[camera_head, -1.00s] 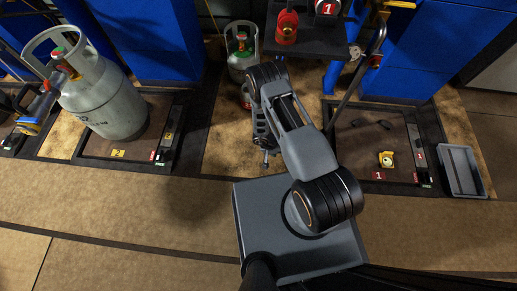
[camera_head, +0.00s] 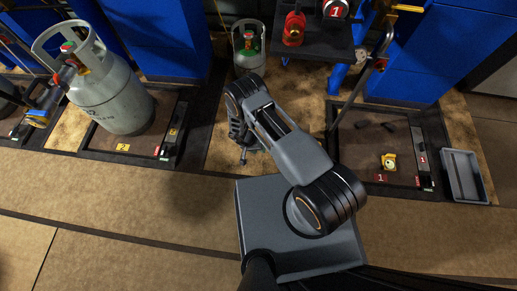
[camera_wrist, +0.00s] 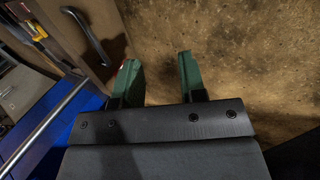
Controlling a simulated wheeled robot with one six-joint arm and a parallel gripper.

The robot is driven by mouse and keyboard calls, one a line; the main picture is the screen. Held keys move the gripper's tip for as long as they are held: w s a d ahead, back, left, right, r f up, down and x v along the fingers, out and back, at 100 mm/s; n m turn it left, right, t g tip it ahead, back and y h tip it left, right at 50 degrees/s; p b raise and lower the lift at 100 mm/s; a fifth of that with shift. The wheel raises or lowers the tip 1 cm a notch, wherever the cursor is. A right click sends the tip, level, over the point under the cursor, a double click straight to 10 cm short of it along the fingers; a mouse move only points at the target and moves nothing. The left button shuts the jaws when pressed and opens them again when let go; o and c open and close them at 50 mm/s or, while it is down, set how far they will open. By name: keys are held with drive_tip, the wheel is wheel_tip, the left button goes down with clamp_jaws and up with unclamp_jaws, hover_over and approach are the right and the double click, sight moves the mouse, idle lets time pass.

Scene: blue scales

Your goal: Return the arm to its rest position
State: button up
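My arm reaches from my grey base up the middle of the head view, bent at a black elbow. My gripper (camera_head: 243,150) hangs below the far end of the arm, small and partly hidden there. In the wrist view my gripper (camera_wrist: 160,77) has its two green fingers well apart, with nothing between them. Bare brown floor shows past the fingertips.
A large grey gas cylinder (camera_head: 118,100) stands on scale 2 at left. A small cylinder (camera_head: 249,53) stands behind my arm. Scale 1 (camera_head: 355,165) holds a yellow object (camera_head: 388,161); a grey tray (camera_head: 463,174) lies right. Front floor is clear.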

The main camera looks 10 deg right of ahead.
idle(0.3)
drive_tip(key=w+a+r+t+y+p, duration=0.15)
drive_tip(key=w+r+t+p, duration=0.35)
drive_tip(key=r, duration=0.9)
drive_tip(key=w+a+r+n+y+p, duration=0.1)
drive_tip(key=w+r+y+p, duration=0.4)
drive_tip(key=r, duration=0.8)
drive_tip(key=w+a+r+t+h+p, duration=0.1)
drive_tip(key=w+a+r+t+p, duration=0.15)
drive_tip(key=w+r, duration=0.8)
drive_tip(key=s+d+r+n+y+p, duration=0.1)
drive_tip(key=s+r+p, duration=0.3)
drive_tip(key=r, duration=0.7)
drive_tip(key=s+d+r+n+y+p, duration=0.15)
drive_tip(key=s+r+p, duration=0.3)
drive_tip(key=r, duration=0.75)
drive_tip(key=s+d+r+y+p, duration=0.15)
drive_tip(key=s+r+p, duration=0.3)
drive_tip(key=r, duration=0.65)
drive_tip(key=s+d+r+g+h+p, duration=0.1)
drive_tip(key=s+d+r+h+p, duration=0.1)
drive_tip(key=s+d+r+p, duration=0.2)
drive_tip(key=s+d+r+g+h+p, duration=0.1)
drive_tip(key=s+d+r+p, duration=0.3)
drive_tip(key=s+r, duration=0.6)
drive_tip(key=s+d+h, duration=0.1)
drive_tip(key=s+d, duration=0.1)
drive_tip(key=s, duration=0.1)
drive_tip(key=shift+s, duration=0.4)
